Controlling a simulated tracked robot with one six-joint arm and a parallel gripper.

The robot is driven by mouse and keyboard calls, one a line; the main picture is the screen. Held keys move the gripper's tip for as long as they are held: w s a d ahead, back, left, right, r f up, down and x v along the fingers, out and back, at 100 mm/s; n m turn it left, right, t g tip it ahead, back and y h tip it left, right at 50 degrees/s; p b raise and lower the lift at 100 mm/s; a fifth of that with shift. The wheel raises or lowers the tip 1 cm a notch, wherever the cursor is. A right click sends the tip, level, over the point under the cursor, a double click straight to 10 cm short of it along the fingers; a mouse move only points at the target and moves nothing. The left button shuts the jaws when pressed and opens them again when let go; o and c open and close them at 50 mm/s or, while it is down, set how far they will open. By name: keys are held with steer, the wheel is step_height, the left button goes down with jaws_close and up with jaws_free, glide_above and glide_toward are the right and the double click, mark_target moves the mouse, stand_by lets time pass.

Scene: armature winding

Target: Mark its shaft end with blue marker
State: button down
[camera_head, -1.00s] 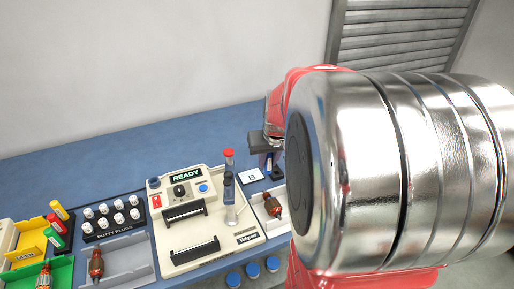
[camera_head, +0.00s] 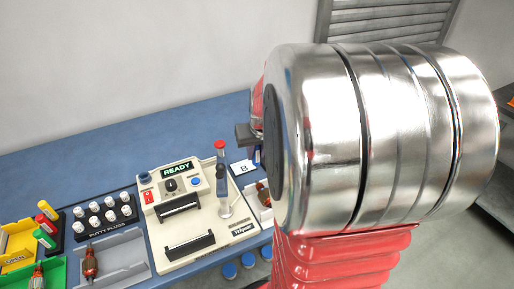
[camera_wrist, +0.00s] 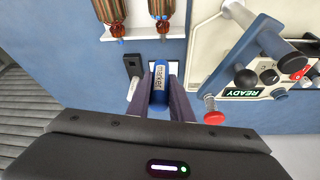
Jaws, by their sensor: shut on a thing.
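My gripper (camera_wrist: 165,98) is shut on the blue marker (camera_wrist: 160,82), with one dark finger on each side and its "marker" label showing. In the head view my gripper (camera_head: 247,134) is beside the far side of the machine, and my arm hides much of it. Two armatures with copper windings, a left one (camera_wrist: 113,12) and a right one (camera_wrist: 166,10), lie at the top of the wrist view, apart from the marker. One armature (camera_head: 263,194) also shows right of the machine in the head view, partly hidden by my arm.
The white machine (camera_head: 160,245) with a READY display and a red-topped post stands left of my gripper. A black holder (camera_wrist: 132,66) is beside the marker.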

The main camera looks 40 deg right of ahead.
mark_target(257, 165)
steer(key=shift+f, duration=3.15)
steer(key=shift+s+f, duration=0.1)
steer(key=shift+f, duration=0.35)
stand_by(0.6)
steer(key=shift+r, duration=0.1)
steer(key=shift+r, duration=2.95)
